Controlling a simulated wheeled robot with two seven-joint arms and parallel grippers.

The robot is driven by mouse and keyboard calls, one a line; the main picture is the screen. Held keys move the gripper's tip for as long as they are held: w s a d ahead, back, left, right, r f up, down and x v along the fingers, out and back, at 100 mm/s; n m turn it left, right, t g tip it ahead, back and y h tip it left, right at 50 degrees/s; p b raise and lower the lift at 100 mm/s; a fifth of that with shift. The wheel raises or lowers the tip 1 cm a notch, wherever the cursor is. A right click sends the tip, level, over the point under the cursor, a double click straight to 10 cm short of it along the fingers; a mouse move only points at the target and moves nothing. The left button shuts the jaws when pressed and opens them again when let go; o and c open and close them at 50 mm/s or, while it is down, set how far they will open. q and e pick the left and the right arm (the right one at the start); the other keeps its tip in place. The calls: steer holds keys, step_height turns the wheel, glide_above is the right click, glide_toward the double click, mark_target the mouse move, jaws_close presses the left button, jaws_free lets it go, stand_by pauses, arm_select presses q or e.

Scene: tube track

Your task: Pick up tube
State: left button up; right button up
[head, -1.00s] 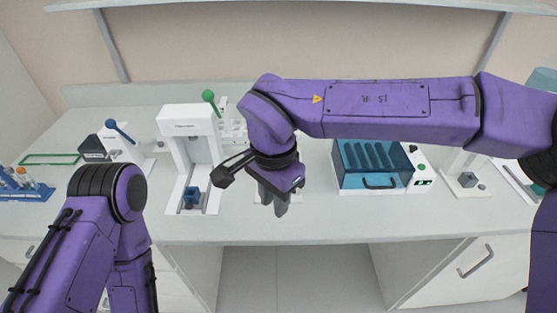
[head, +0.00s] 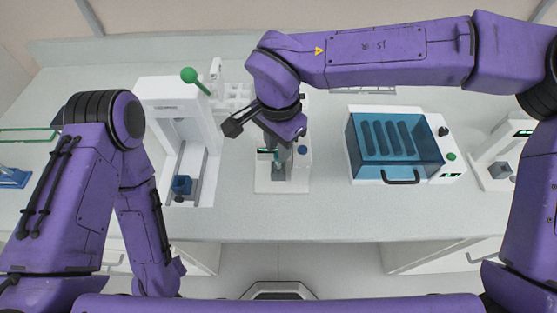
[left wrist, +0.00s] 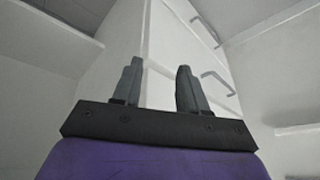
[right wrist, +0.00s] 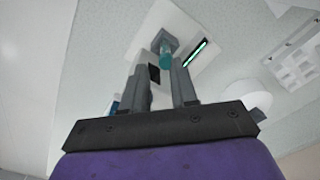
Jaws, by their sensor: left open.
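My right gripper (right wrist: 160,64) is open. The tube appears just beyond its fingertips, between them in the picture, and I see no grip on it. In the head view the right gripper (head: 278,153) hangs over the small white device (head: 262,182) and hides most of the tube. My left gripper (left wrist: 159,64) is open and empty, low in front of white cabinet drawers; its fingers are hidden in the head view.
A white machine (head: 165,90) with a green-knobbed lever and a dark blue cup (head: 181,185) stands left of the device. A box with a blue clear lid (head: 395,140) stands to the right. Another white device (head: 500,150) is farther right. The front bench strip is clear.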

mark_target(278, 166)
steer(key=f, duration=0.1)
steer(key=f+p, duration=0.1)
steer(key=f, duration=0.3)
steer(key=shift+w, duration=0.3)
steer(key=shift+w+f, duration=0.15)
steer(key=shift+f, duration=0.35)
steer(key=shift+r, duration=0.15)
jaws_close()
steer(key=shift+r, duration=0.1)
